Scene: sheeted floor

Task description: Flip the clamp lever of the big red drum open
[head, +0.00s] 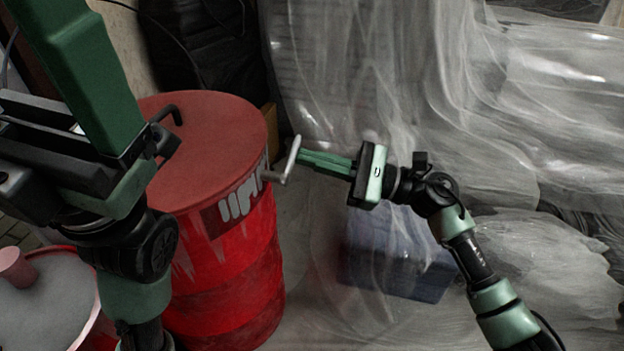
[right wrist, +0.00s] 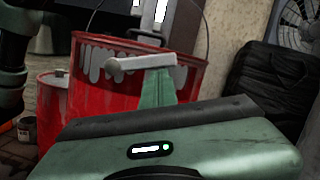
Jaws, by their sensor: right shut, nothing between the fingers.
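The big red drum (head: 232,265) stands left of centre, with a flat red lid and white drips near its rim. Its pale grey clamp lever (head: 290,160) sticks out from the right side of the rim and bends upward. My right gripper (head: 303,157) comes from the right, shut and empty, its tips close beside the lever; contact is unclear. In the right wrist view the lever (right wrist: 140,62) crosses in front of the drum (right wrist: 90,95), at the green fingertips (right wrist: 156,85).
A second red container (head: 85,290) with a grey top is at the lower left. A blue crate (head: 395,262) sits under clear sheeting at the right. A black bag (head: 200,40) lies behind the drum; it also shows in the right wrist view (right wrist: 270,85).

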